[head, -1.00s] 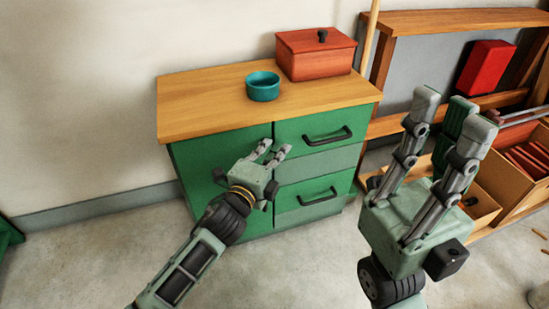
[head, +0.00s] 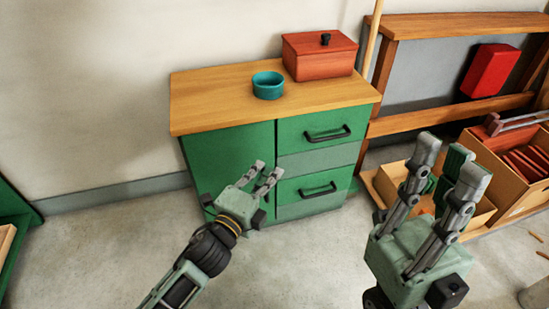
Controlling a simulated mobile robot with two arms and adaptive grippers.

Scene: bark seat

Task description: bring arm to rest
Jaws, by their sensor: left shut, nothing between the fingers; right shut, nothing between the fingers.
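My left gripper (head: 268,170) comes in from the lower left. It is shut and empty, in front of the green cabinet (head: 232,160) near its door and drawers, and overlaps them in the picture. I cannot tell how far it is from the cabinet front. My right gripper (head: 452,160) is raised at the right with its fingers pointing up in the picture. It is shut and empty and covers part of the open wooden box behind it.
On the cabinet's wooden top (head: 210,98) are a teal bowl (head: 268,86) and a red lidded box (head: 319,57). The drawers are closed. At the right are a wooden rack (head: 455,25), a red block (head: 489,70) and a crate (head: 505,165).

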